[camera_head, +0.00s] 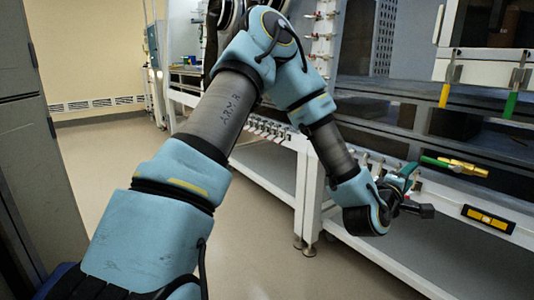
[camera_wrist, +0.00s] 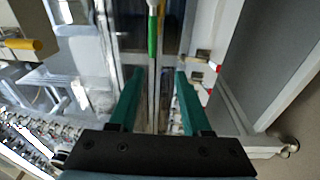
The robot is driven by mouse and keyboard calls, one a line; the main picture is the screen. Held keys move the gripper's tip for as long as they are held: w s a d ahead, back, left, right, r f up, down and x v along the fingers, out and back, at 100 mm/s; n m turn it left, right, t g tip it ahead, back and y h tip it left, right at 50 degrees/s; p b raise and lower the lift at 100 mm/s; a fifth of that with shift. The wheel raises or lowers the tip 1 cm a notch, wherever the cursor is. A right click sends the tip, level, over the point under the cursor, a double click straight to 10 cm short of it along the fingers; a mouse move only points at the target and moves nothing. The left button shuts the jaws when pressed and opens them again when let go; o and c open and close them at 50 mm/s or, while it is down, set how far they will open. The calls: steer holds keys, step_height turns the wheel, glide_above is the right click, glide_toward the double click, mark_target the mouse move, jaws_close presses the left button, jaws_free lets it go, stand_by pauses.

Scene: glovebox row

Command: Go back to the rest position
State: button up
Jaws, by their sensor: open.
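My gripper (camera_wrist: 156,95) shows in the wrist view with two green fingers spread apart and nothing between them. In the head view my gripper (camera_head: 408,180) is at the end of my arm at the right, in front of the white bench frame. My blue and grey arm is bent, rising from the lower left to the top middle and then down to the right. The exact gap from the gripper to the bench fittings is hard to tell.
Yellow (camera_head: 444,95) and green (camera_head: 511,105) handles hang above. A grey cabinet (camera_head: 35,150) stands at left. Open floor (camera_head: 110,160) lies between.

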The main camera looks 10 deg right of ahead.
steer(key=w+a+f+m+g+y, duration=0.1)
steer(key=w+a+f+m+y, duration=0.15)
steer(key=a, duration=0.65)
steer(key=w+a+f+m+g+y, duration=0.2)
steer(key=w+a+f+y, duration=0.15)
steer(key=a, duration=0.55)
steer(key=w+a+f+m+g+y, duration=0.1)
steer(key=w+a+f+m+y, duration=0.2)
steer(key=a, duration=0.6)
steer(key=s+a+r+g+y, duration=0.1)
steer(key=s+a+g+y, duration=0.1)
steer(key=s+a, duration=0.35)
steer(key=s+a+r+g+y, duration=0.1)
steer(key=s+a+y, duration=0.15)
steer(key=a, duration=0.65)
steer(key=s+a+r+g+y, duration=0.1)
steer(key=s+a+g, duration=0.1)
steer(key=s+a, duration=0.45)
step_height(320, 180, up, 29)
steer(key=w+p, duration=0.2)
steer(key=p, duration=2.6)
steer(key=shift+a+f+p, duration=0.15)
steer(key=shift+a+p, duration=0.15)
